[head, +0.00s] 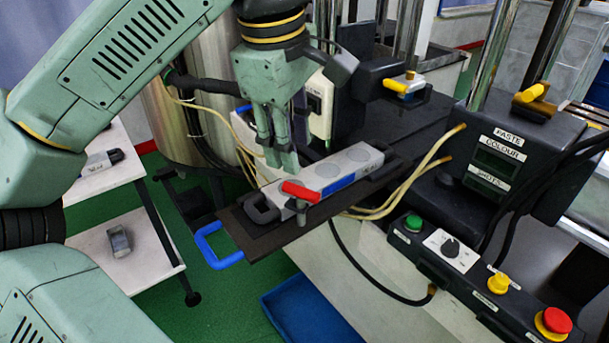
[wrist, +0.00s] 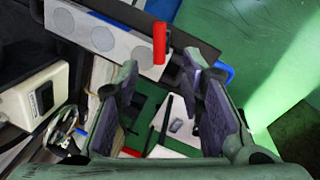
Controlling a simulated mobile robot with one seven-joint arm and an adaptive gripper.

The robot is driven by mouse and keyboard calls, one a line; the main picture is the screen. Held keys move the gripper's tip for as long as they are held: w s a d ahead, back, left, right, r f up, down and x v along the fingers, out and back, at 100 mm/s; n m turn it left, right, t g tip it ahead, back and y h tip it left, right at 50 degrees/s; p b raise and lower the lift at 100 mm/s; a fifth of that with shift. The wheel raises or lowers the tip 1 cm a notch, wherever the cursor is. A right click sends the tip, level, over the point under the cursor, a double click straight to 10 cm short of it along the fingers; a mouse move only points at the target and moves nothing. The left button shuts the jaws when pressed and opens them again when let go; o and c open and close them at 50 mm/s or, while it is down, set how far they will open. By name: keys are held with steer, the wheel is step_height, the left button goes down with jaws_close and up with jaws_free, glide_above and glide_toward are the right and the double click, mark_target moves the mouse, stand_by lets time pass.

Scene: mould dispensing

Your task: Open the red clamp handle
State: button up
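The red clamp handle (head: 300,191) lies across the near end of the grey mould block (head: 349,160), on top of a dark clamp post. In the wrist view the red handle (wrist: 159,43) stands out across the block's edge, beyond the fingertips. My gripper (head: 279,162) points down just behind and left of the handle in the head view. In the wrist view my gripper (wrist: 159,72) has its fingers spread, with nothing between them. The handle appears apart from the fingers; the exact gap cannot be told.
The mould sits on a dark plate (head: 285,232) with a blue handle (head: 216,247) and a black loop handle (head: 262,209). Tan hoses (head: 400,190) and the dispenser (head: 500,155) are to the right. A white shelf (head: 125,245) stands left. A blue bin (head: 310,312) is below.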

mark_target(301, 189)
steer(key=f, duration=0.3)
steer(key=w+f, duration=0.1)
steer(key=f, duration=0.1)
steer(key=d+f+p, duration=0.1)
steer(key=f, duration=0.2)
steer(key=shift+w+f, duration=0.2)
steer(key=shift+f, duration=0.1)
steer(key=shift+c, duration=0.4)
jaws_close()
